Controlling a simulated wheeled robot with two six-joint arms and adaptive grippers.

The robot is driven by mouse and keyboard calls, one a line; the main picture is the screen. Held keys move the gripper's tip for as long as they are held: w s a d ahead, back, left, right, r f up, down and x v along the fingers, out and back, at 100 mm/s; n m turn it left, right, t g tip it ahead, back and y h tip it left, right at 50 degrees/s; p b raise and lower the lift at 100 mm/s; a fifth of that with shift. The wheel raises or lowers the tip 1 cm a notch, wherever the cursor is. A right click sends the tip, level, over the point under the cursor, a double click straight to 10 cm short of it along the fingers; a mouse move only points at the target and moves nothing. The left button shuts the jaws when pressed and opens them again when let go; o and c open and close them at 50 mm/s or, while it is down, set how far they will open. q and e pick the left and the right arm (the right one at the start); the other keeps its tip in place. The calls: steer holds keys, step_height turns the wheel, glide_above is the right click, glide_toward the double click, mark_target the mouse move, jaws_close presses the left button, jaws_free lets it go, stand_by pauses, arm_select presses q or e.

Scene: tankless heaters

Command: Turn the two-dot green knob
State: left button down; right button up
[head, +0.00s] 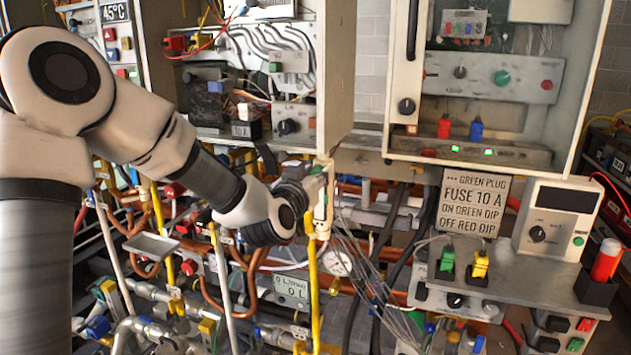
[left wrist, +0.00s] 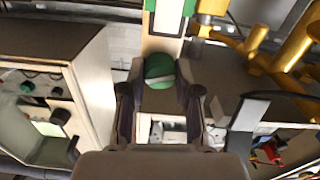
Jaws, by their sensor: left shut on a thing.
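A round green knob (left wrist: 160,68) with a pale stripe sits between the fingers of my left gripper (left wrist: 160,88) in the left wrist view. The fingers are shut on it from both sides. I cannot make out any dots on it. In the head view my left gripper (head: 318,182) reaches to the pipes below the middle cabinet, and the knob is mostly hidden there by the gripper. My right gripper is not in view.
An open cabinet (head: 397,100) stands at the right, above a box with a green plug (head: 446,260) and a yellow plug (head: 480,265). A sign (head: 473,202) hangs below the cabinet. Yellow pipes (head: 313,290), hoses and a gauge (head: 337,262) crowd the space around my left gripper.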

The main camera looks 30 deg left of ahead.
arm_select(q)
steer(key=n+b, duration=0.2)
steer(key=n, duration=0.2)
steer(key=shift+f+n, duration=0.1)
steer(key=shift+n, duration=0.2)
stand_by(0.5)
steer(key=c, duration=0.8)
jaws_free()
